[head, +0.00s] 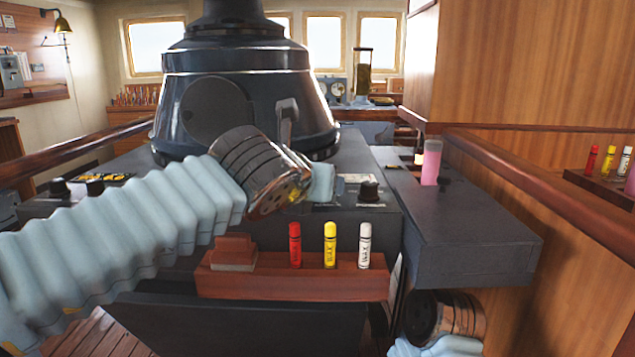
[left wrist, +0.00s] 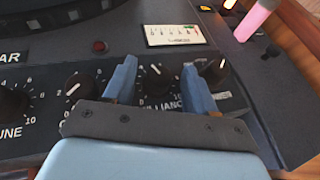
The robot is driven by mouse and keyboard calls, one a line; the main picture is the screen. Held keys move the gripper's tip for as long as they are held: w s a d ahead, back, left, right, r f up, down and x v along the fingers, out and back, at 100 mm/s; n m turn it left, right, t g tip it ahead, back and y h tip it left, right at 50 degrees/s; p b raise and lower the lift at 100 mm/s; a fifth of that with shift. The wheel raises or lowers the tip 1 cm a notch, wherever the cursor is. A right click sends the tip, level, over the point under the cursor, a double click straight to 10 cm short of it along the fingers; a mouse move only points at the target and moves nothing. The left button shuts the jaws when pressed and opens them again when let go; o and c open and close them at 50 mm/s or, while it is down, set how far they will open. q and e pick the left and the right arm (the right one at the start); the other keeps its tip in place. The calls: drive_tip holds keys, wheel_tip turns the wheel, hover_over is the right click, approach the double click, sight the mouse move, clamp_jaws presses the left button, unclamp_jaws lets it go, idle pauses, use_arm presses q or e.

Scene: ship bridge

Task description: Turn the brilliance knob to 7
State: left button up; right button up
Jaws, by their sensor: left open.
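The brilliance knob (left wrist: 155,78) is a small black knob with a white pointer line on the dark console panel, its label partly covered by my gripper. In the left wrist view the pointer aims roughly up and slightly left; the numbers around it are mostly hidden. My left gripper (left wrist: 158,86) is open, one blue finger on each side of this knob. I cannot tell whether the fingers touch it. In the head view the left gripper (head: 320,182) is over the console top and hides the knob. Only my right wrist shows at the bottom right, not its fingers.
Another knob (left wrist: 78,87) is left of the fingers, and one (left wrist: 218,72) is close on the right, also seen in the head view (head: 369,191). The tune knob (left wrist: 14,102) is farther left. A wooden rack (head: 330,286) holds wax sticks; a pink cylinder (head: 431,163) stands right.

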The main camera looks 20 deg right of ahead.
use_arm(q)
clamp_jaws()
drive_tip(key=shift+w+a+m+g+h, duration=0.15)
drive_tip(key=shift+m+g+h, duration=0.35)
drive_tip(key=shift+m+h, duration=0.15)
drive_tip(key=shift+w+a+m+g+h, duration=0.1)
drive_tip(key=shift+m+g+h, duration=0.45)
drive_tip(key=shift+m, duration=0.1)
drive_tip(key=shift+m+g+h, duration=1)
drive_tip(key=shift+m+g, duration=0.35)
drive_tip(key=shift+m, duration=0.15)
drive_tip(key=shift+g, duration=0.3)
unclamp_jaws()
drive_tip(key=shift+a, duration=0.1)
